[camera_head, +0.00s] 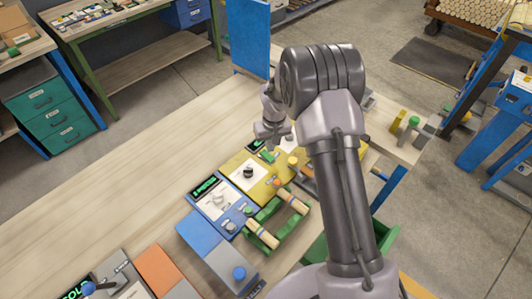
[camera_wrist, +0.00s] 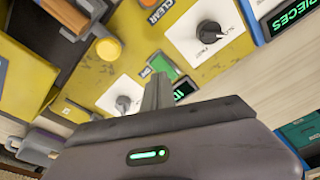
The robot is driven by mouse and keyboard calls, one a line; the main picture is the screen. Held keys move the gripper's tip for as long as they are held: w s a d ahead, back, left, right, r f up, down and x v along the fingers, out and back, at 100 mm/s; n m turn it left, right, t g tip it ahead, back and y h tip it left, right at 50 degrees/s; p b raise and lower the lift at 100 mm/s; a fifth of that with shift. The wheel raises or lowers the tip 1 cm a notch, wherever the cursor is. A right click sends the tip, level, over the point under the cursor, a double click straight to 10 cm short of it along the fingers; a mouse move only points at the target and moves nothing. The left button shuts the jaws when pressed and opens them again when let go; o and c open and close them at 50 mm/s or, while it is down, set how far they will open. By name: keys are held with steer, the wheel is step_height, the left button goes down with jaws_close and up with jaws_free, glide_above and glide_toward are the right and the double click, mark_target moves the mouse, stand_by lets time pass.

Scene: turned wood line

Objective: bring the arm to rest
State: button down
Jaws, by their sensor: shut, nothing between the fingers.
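My arm reaches out over the wooden bench (camera_head: 130,190) in the head view, partly blocking the view of the bench's right part. My gripper (camera_head: 268,140) hangs above the far end of a row of control panels. In the wrist view my gripper (camera_wrist: 158,92) has its fingers together with nothing between them. I cannot tell the exact gap between fingertips and panel.
Yellow (camera_head: 262,186) and blue (camera_head: 205,192) panels line the bench. A green rack (camera_head: 258,215) holding turned wooden pieces stands beside them. A blue upright board (camera_head: 249,35) rises at the far edge. Teal drawers (camera_head: 50,105) stand left.

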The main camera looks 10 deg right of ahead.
step_height(320, 180, up, 3)
steer(key=shift+r+p, duration=0.1)
steer(key=shift+p, duration=0.65)
steer(key=s+a+r+m+t+b, duration=0.25)
steer(key=s+r+b, duration=0.45)
steer(key=s+r, duration=0.85)
steer(key=s+a+m+t+y+b, duration=0.1)
steer(key=s+m+b, duration=0.2)
steer(key=s, duration=1.5)
steer(key=shift+a+r+y+b, duration=0.2)
steer(key=shift+r+y+b, duration=0.15)
steer(key=shift+b, duration=0.75)
